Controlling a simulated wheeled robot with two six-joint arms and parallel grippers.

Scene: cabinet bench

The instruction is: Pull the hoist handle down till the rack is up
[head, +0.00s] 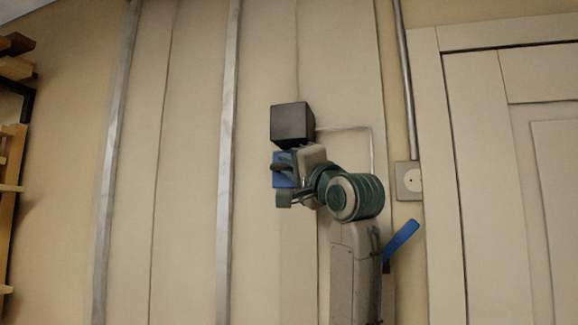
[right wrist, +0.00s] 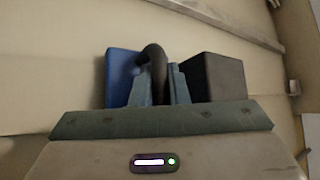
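My right gripper (head: 286,168) is raised in front of the wall panels, just below a dark box (head: 292,122). In the right wrist view its two fingers (right wrist: 160,84) stand on either side of a black curved handle (right wrist: 153,58) and appear shut on it. A blue block (head: 279,180) is just behind the handle; it also shows in the right wrist view (right wrist: 121,74), with the dark box (right wrist: 216,76) on the other side of the fingers. I cannot clearly make out the rack. My left gripper is not in view.
A thin pale line (head: 345,128) runs right from the dark box and bends down. A blue bar (head: 401,240) slants beside my right arm. A grey conduit (head: 405,80) drops to a wall box (head: 408,181) near a pale door (head: 475,150). Wooden shelving (head: 12,190) stands far left.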

